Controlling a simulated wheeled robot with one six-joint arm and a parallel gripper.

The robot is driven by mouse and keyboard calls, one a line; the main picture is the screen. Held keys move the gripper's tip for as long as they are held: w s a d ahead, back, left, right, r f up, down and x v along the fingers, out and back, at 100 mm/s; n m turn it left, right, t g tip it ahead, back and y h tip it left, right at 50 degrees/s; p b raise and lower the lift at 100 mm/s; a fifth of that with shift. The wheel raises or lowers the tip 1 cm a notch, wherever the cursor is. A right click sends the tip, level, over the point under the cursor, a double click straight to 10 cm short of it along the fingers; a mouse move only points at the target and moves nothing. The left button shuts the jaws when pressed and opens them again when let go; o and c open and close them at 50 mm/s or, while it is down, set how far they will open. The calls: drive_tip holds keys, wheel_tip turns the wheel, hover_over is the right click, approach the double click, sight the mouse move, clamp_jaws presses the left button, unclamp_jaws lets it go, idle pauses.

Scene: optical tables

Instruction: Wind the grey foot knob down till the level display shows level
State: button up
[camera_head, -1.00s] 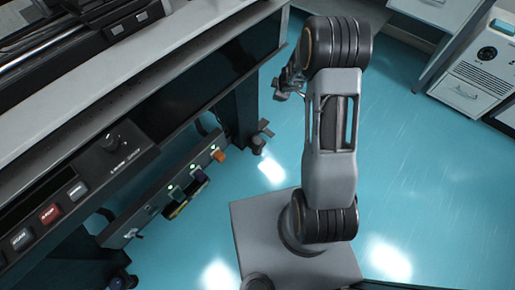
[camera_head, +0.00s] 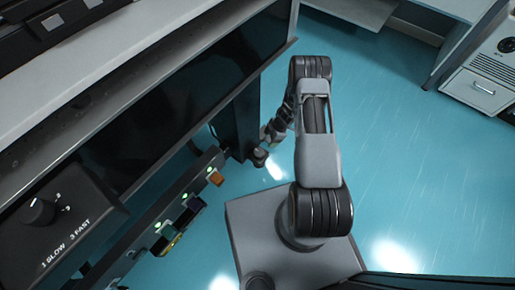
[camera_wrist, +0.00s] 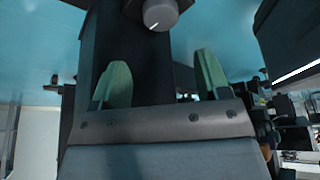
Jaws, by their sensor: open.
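A grey knob with a white pointer line (camera_wrist: 160,14) shows at the top of the wrist view, by a dark table leg (camera_wrist: 135,55). My gripper (camera_wrist: 162,62) has two green fingers standing apart with nothing held between them. The knob is beyond the fingertips, roughly in line with the gap, and not between them. In the head view my gripper (camera_head: 268,134) is low beside the table leg (camera_head: 236,125), close to its foot (camera_head: 259,157). It is small and partly hidden there. I cannot make out a level display in either view.
The table (camera_head: 150,50) fills the left. A control box with a black dial (camera_head: 41,211) is on its front. A rail with green lights (camera_head: 158,225) and an orange part (camera_head: 216,178) runs low beside it. Blue floor (camera_head: 400,170) is open to the right, with cabinets (camera_head: 482,85) beyond.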

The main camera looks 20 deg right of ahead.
sight(259, 152)
drive_tip(key=b+x, duration=0.5)
drive_tip(key=x, duration=0.7)
drive_tip(key=shift+a+f, duration=0.15)
drive_tip(key=shift+a, duration=0.15)
drive_tip(key=c, duration=0.6)
drive_tip(key=shift+c, duration=0.2)
drive_tip(key=m+t, duration=0.1)
drive_tip(key=m, duration=0.3)
drive_tip(key=shift+s+h+p, duration=0.1)
drive_tip(key=shift+h+p, duration=0.2)
drive_tip(key=shift+p, duration=0.05)
drive_tip(key=shift+m+t+h, duration=0.4)
drive_tip(key=shift+m+t, duration=0.6)
drive_tip(key=shift+m, duration=1.2)
